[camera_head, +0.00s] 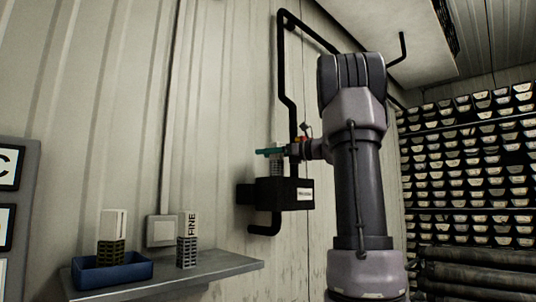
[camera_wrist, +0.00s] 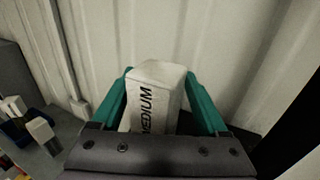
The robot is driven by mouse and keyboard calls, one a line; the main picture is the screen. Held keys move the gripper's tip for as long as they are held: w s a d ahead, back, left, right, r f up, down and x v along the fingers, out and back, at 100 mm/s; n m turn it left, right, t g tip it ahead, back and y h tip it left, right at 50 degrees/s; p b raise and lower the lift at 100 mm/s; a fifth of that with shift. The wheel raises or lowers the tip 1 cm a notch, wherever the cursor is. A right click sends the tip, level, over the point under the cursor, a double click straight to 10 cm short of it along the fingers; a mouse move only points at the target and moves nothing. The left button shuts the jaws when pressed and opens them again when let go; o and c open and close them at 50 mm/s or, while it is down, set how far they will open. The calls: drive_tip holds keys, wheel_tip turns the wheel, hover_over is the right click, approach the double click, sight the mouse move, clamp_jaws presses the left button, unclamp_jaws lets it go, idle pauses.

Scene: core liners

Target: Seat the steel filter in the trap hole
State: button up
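My gripper (camera_head: 270,151) has teal fingers and is at the wall, right above the black trap box (camera_head: 298,193). In the wrist view the fingers are closed on both sides of a white-topped filter block marked MEDIUM (camera_wrist: 157,88). In the head view its grey mesh lower part (camera_head: 277,168) hangs below the fingers, just over or at the top of the trap. The trap hole itself is hidden, so I cannot tell whether the mesh is inside it. The filter looks about upright.
A grey shelf (camera_head: 215,268) at lower left carries a blue tray (camera_head: 112,274) with a white-topped filter (camera_head: 113,224) in it. A filter marked FINE (camera_head: 187,239) stands beside the tray. A black pipe (camera_head: 284,70) runs up the wall behind the trap. Racks of core trays stand at right.

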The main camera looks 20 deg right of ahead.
drive_tip(key=shift+r, duration=0.3)
drive_tip(key=v, duration=1.2)
drive_tip(key=shift+r, duration=0.35)
drive_tip(key=shift+d, duration=0.1)
